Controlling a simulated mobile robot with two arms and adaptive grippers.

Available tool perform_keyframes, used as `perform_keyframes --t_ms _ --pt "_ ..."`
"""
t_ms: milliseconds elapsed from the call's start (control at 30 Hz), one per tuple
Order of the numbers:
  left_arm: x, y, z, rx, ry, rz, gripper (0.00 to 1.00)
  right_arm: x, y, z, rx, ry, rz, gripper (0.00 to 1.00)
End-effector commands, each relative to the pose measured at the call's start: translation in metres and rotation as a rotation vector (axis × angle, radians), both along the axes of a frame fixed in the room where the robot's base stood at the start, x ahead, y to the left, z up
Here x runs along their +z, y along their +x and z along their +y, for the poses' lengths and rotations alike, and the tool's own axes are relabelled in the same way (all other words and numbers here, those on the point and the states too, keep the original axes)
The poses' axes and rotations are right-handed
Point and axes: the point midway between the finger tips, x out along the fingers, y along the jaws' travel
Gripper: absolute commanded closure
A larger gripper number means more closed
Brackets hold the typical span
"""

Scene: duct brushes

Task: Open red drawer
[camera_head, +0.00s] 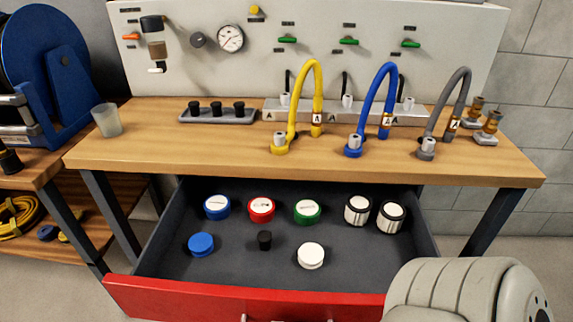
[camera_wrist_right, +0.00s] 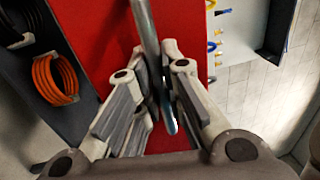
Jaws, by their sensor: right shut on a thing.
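The red drawer (camera_head: 240,300) is pulled out from under the wooden workbench, its grey inside exposed. Its red front also fills the middle of the right wrist view (camera_wrist_right: 95,30). The metal bar handle (camera_wrist_right: 146,22) runs down between the fingers of my right gripper (camera_wrist_right: 160,95), which is shut on it. In the head view only a bit of the handle (camera_head: 244,318) shows at the bottom edge; my right gripper is out of that picture. My left gripper is in neither view.
Inside the drawer are coloured capped containers, such as a red one (camera_head: 261,208) and a white one (camera_head: 311,255). On the workbench (camera_head: 180,145) stand hoses, a dark tray (camera_head: 217,116) and a cup (camera_head: 106,119). An orange coil (camera_wrist_right: 56,80) lies left of the drawer front.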

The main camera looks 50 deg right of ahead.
Motion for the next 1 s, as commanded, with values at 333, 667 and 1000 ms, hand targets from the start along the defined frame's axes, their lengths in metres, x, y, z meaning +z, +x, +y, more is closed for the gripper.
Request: perform_keyframes --t_ms 333,667,1000 --pt "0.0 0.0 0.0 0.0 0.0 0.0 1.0 -0.001 0.0 0.0 0.001 0.001 0.001 0.8" --pt "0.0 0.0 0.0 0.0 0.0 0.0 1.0 0.0 0.0 0.0 0.0 0.001 0.001 0.68" --pt "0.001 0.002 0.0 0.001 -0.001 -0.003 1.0 -0.007 -0.018 0.022 0.002 0.002 0.007 0.68"
